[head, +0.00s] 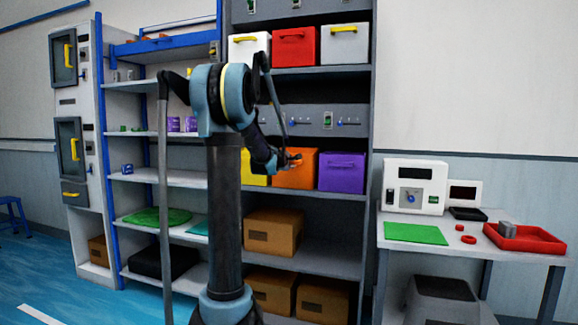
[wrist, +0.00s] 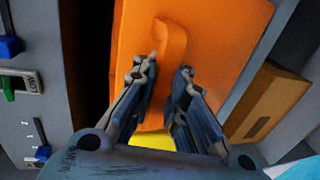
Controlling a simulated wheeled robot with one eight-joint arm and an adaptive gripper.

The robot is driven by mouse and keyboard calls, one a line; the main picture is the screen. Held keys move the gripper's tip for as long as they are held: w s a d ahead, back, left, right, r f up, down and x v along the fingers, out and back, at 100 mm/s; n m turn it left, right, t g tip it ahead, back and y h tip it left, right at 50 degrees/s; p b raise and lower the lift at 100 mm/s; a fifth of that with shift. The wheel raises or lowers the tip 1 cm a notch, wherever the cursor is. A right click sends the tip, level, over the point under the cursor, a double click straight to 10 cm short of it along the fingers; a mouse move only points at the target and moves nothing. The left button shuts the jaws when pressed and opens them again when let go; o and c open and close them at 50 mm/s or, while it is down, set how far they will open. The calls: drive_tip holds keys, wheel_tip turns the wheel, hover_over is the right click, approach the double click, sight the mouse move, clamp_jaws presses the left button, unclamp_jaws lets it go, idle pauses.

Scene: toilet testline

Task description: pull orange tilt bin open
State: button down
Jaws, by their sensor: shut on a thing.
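The orange tilt bin (head: 293,177) sits in the middle shelf row, between a yellow bin (head: 255,168) and a purple bin (head: 341,173). In the wrist view the orange bin (wrist: 205,35) fills the upper middle, with its raised orange handle (wrist: 170,45) facing me. My gripper (head: 292,160) is at the bin's front. In the wrist view my gripper (wrist: 168,73) has its two fingers on either side of the handle's lower end, shut on it. The fingers hide part of the handle. I cannot tell how far the bin is tilted.
A grey panel with a blue slider (wrist: 10,45) and a green switch lies beside the bin. A cardboard box (head: 272,231) stands on the shelf below. White and red bins (head: 294,46) stand above. A table (head: 470,236) with a red tray (head: 525,239) is at right.

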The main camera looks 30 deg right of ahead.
drive_tip(key=s+a+f, duration=0.5)
drive_tip(key=a+f, duration=0.1)
drive_tip(key=f, duration=0.1)
drive_tip(key=shift+s+a, duration=0.2)
idle(0.4)
drive_tip(key=c, duration=1.9)
unclamp_jaws()
drive_tip(key=v, duration=1.2)
drive_tip(key=shift+f, duration=0.1)
